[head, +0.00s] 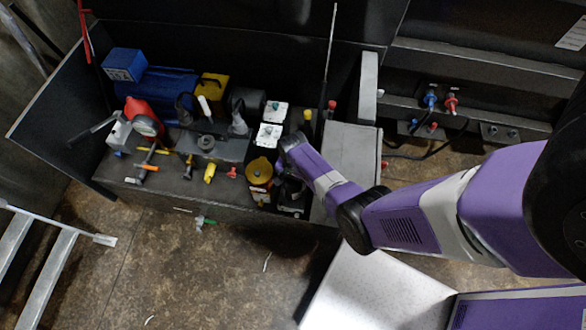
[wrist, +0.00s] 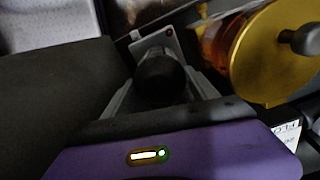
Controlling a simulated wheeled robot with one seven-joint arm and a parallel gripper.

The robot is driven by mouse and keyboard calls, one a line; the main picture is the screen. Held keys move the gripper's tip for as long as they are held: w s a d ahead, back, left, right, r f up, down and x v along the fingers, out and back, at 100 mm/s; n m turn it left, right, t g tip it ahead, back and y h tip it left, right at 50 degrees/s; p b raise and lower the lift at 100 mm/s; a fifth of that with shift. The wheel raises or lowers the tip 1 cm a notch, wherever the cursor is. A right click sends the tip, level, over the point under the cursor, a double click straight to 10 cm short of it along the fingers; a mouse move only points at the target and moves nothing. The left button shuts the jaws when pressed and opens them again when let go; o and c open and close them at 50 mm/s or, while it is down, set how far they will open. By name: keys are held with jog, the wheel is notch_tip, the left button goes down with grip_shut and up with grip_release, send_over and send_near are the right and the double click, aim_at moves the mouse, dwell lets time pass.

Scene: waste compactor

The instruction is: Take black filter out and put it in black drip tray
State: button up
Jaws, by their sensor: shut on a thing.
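The black filter (wrist: 160,80) shows in the wrist view as a dark rounded knob between my gripper's fingers. My gripper (wrist: 162,95) is shut on it. In the head view my gripper (head: 290,188) points down at the right end of the machine bay, just right of a yellow-topped canister (head: 260,170). My wrist hides most of the filter there, and I cannot tell if it is still seated. I cannot pick out the black drip tray with certainty among the dark parts.
The canister's yellow disc (wrist: 278,55) is close on the right in the wrist view. A grey box (head: 350,160) stands right of my gripper. White-topped units (head: 268,136), a blue motor (head: 160,92) and a red container (head: 140,112) crowd the bay. The floor (head: 190,265) in front is mostly clear.

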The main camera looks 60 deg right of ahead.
jog(key=shift+n, duration=0.7)
jog(key=n, duration=0.4)
jog(key=shift+n, duration=0.6)
jog(key=n, duration=0.3)
jog(key=shift+s, duration=0.1)
jog(key=shift+n, duration=1)
